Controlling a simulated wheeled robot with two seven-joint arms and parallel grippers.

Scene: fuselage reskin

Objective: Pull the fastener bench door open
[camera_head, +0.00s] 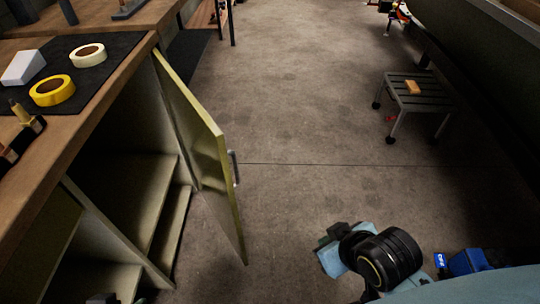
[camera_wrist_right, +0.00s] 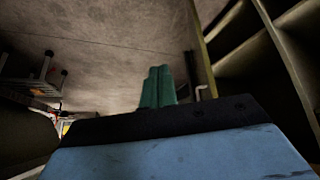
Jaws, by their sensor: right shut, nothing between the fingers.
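The fastener bench door (camera_head: 205,145) stands swung out from the wooden-topped bench, with the shelves behind it exposed. Its grey bar handle (camera_head: 234,168) is on the door's outer face, towards the aisle. My right gripper (camera_head: 332,238) is to the right of the door and below the handle in the head view, apart from both. In the right wrist view its green fingers (camera_wrist_right: 157,88) are together and empty. There the handle (camera_wrist_right: 199,91) and the door (camera_wrist_right: 204,45) show just right of the fingers. My left gripper is not in view.
The bench top (camera_head: 140,65) carries a dark mat with a yellow tape roll (camera_head: 52,90), a pale tape roll (camera_head: 88,55) and a white block (camera_head: 23,68). A slatted step stool (camera_head: 420,92) stands at the right. The concrete floor between is clear.

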